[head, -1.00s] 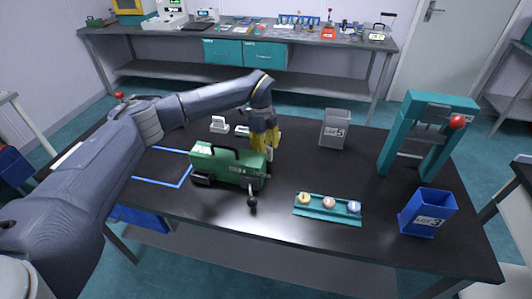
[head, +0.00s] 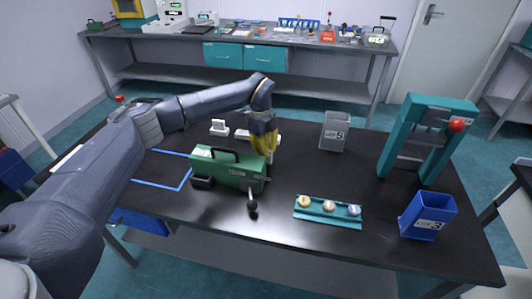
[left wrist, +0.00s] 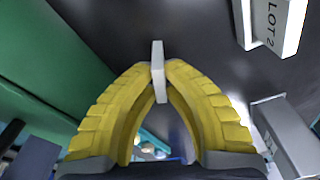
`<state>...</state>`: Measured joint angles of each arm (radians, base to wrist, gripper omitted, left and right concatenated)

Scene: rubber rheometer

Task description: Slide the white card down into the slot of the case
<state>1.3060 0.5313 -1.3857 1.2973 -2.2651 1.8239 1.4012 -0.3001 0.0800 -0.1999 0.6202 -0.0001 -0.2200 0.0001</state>
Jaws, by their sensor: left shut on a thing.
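The green case (head: 230,172) with a black top handle stands on the dark table, left of the middle. My left gripper (head: 265,151) has yellow fingers pointing down just behind the case's right end, which hides the fingertips in the head view. In the left wrist view, my left gripper (left wrist: 160,70) is shut on the white card (left wrist: 158,72), seen nearly edge-on between the tips. The green case (left wrist: 50,60) fills the left side there, apart from the card. The slot cannot be made out. My right gripper is not in view.
A white block (head: 219,128) stands behind the case. A grey bin (head: 334,132) is to the right, with a teal frame (head: 398,130) and a blue bin (head: 428,215) beyond. A teal tray (head: 328,210) with several small discs lies in front. Bare table lies between.

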